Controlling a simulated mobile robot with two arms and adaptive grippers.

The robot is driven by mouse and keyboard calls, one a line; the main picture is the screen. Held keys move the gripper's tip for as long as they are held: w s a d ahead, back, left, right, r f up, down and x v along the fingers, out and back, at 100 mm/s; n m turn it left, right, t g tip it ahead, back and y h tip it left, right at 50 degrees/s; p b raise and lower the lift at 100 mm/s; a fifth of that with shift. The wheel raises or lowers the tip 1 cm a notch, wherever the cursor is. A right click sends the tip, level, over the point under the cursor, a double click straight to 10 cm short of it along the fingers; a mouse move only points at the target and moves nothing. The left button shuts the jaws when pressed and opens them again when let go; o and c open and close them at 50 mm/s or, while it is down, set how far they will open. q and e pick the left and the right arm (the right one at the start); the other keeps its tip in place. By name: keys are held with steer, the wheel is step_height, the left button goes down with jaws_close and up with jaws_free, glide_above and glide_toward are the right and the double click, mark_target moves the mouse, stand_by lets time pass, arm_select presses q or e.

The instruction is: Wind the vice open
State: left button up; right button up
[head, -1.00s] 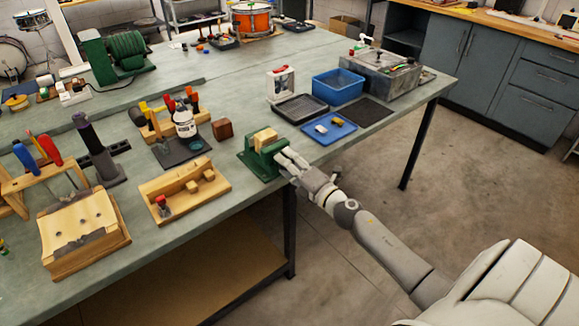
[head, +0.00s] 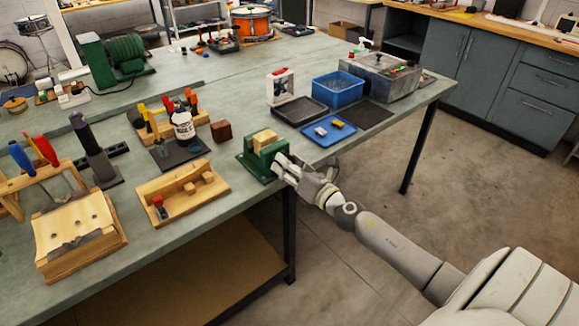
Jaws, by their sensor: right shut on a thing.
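The green vice (head: 257,162) stands at the front edge of the bench, with a wooden block (head: 264,139) at its jaws. My right gripper (head: 282,166) is at the front of the vice, on the side that faces off the bench edge. It is closed there on what looks like the vice handle, which the fingers mostly hide. How far the vice jaws stand apart is too small to tell. My left gripper is not in the head view.
A blue tray (head: 318,136) with small parts lies right of the vice, near a dark tray (head: 299,103) and a blue bin (head: 338,80). A wooden fixture (head: 165,200) and a brown cube (head: 221,124) are to its left. Open floor (head: 365,190) lies in front of the bench.

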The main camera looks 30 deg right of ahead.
steer(key=shift+r, duration=0.15)
stand_by(0.4)
steer(key=o, duration=1)
steer(key=shift+w+a, duration=0.1)
steer(key=shift+w, duration=0.1)
steer(key=shift+o, duration=0.2)
steer(key=s+d, duration=0.1)
steer(key=s, duration=1.1)
steer(key=shift+f, duration=0.2)
